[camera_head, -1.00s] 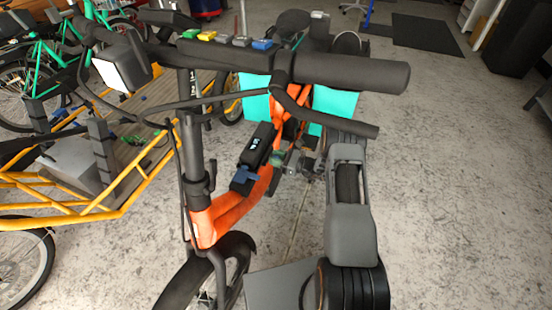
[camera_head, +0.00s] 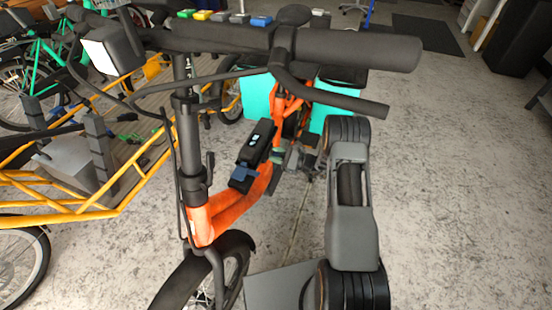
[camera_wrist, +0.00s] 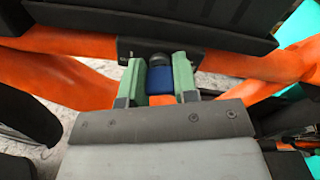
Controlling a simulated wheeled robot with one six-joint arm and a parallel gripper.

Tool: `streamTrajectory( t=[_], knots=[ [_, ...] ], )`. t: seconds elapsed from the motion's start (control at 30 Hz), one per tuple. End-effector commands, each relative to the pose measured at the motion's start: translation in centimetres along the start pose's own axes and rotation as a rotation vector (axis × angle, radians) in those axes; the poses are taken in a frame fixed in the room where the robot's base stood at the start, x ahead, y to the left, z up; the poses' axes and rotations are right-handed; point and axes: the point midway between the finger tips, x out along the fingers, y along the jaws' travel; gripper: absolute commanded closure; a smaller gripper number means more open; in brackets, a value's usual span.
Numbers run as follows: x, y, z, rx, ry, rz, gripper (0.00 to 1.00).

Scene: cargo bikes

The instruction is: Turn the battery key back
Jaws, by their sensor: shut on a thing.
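The battery key has a blue head (camera_wrist: 160,80) and shows in the wrist view below a dark round lock (camera_wrist: 159,60). My gripper (camera_wrist: 159,83) is shut on it, one green finger on each side. In the head view my gripper (camera_head: 280,157) is at the right side of the orange frame, beside the black battery (camera_head: 257,141) with its small lit display. The key is hidden there. The battery's dark body (camera_wrist: 160,15) also fills the top of the wrist view. The key's exact angle is hard to tell.
The orange bike frame (camera_head: 222,212) runs close to my gripper. A thick black handlebar (camera_head: 350,47) crosses above my arm. Turquoise panels (camera_head: 257,97) stand behind. A yellow cargo bike (camera_head: 75,215) is at the left.

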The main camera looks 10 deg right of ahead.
Motion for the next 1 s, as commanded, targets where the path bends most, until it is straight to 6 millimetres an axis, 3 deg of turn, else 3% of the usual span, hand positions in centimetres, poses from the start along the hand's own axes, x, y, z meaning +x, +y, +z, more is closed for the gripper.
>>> streamTrajectory(
  t=[1.0],
  knots=[
    [-0.01,0.26,-0.55,-0.946,0.0,-0.001,0.96]
  ],
)
